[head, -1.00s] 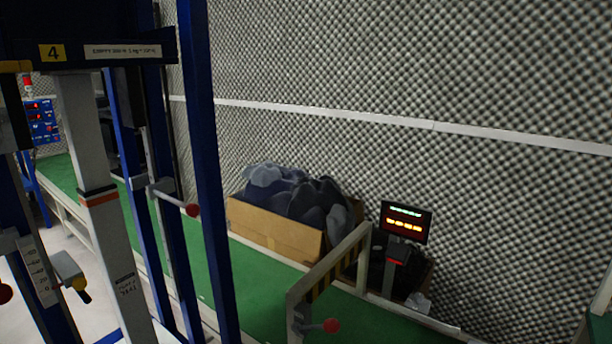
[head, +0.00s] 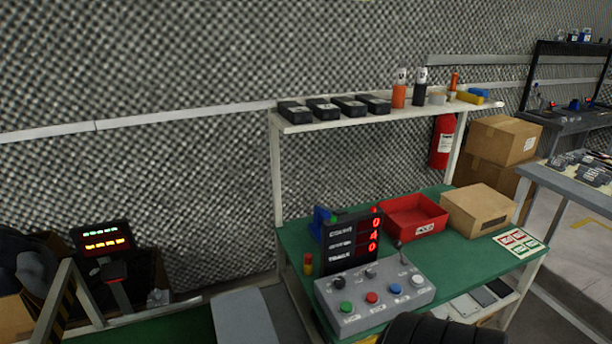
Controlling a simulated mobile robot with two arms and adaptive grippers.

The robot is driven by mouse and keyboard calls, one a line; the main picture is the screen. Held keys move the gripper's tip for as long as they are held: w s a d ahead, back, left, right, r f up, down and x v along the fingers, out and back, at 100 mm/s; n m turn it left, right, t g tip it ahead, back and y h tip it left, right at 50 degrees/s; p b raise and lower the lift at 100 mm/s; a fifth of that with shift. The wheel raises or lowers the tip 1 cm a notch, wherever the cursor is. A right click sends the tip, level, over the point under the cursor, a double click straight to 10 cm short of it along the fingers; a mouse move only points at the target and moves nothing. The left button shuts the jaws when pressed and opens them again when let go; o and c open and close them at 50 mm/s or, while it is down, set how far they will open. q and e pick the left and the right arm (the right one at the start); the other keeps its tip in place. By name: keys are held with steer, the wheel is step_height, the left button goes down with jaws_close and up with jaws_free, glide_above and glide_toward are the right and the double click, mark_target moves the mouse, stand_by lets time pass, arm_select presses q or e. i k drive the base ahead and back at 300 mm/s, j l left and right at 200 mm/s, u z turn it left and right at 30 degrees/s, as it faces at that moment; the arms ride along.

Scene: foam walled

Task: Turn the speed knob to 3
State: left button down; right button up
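A grey control box (head: 374,295) sits on the green-topped bench (head: 292,240). I cannot read which knob is for speed, or any pointer setting. A black display (head: 348,243) stands behind the box, with red digits that seem to read 0, 4, 0 from top to bottom.
A red bin (head: 413,217) and a cardboard box (head: 478,210) stand behind the control box. A shelf (head: 330,122) above holds black cases and bottles. A fire extinguisher (head: 442,141) hangs at the right post. A smaller display (head: 102,240) stands at the left.

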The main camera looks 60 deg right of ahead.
mark_target(339, 283)
steer(key=z, duration=2.35)
